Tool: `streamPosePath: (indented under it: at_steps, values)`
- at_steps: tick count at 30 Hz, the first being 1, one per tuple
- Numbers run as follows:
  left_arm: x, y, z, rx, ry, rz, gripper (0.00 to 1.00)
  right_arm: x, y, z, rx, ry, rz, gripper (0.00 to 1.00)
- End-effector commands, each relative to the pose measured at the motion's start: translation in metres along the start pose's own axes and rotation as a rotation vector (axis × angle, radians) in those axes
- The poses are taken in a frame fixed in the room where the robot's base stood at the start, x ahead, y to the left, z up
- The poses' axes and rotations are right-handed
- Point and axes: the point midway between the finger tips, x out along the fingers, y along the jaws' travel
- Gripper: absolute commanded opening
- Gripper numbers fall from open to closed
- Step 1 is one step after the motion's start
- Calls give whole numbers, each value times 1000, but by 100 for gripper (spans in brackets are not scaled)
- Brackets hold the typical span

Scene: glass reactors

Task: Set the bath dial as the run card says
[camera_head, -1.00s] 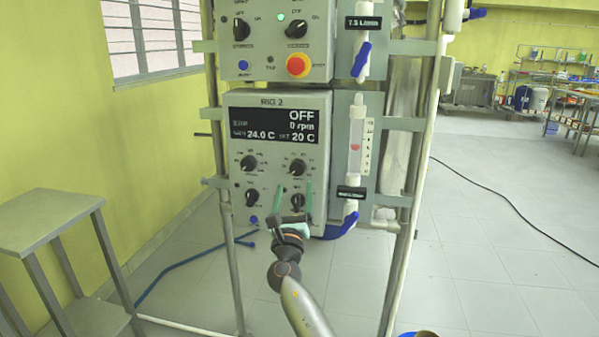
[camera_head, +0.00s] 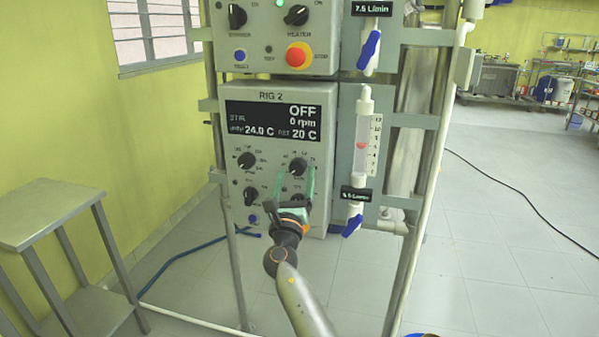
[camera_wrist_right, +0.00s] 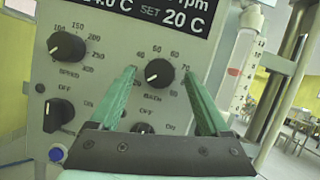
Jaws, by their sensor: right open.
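The bath dial (camera_head: 297,167) is a round black knob on the grey RIG 2 panel (camera_head: 237,220). In the wrist view the bath dial (camera_wrist_right: 159,72) has numbers around it, including 40 to 70. The display (camera_head: 272,122) reads OFF, 0 rpm, and SET 20 C. My right gripper (camera_head: 294,174) is open, with green fingers pointing at the panel. In the wrist view the right gripper's fingertips (camera_wrist_right: 159,76) lie either side of the dial with gaps; contact is not visible. No run card is readable here. My left gripper is out of view.
The speed knob (camera_wrist_right: 67,46) is left of the dial. A lower-left switch knob (camera_wrist_right: 58,115) and a partly hidden knob (camera_wrist_right: 142,128) sit below. A flowmeter (camera_head: 363,140) with a blue-handled valve (camera_head: 352,226) stands close on the right. A steel stand (camera_head: 45,215) is at left.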

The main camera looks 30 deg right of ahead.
Motion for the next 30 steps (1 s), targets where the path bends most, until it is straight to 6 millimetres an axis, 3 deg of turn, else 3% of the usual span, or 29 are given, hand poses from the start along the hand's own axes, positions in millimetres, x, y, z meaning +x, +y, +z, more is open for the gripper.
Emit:
streamPosePath:
  at_steps: [17, 30]
  values:
    - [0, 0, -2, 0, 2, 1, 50, -1, 2, 4, -1, 0, -1, 79]
    - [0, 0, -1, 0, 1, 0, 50, -1, 2, 4, -1, 0, -1, 29]
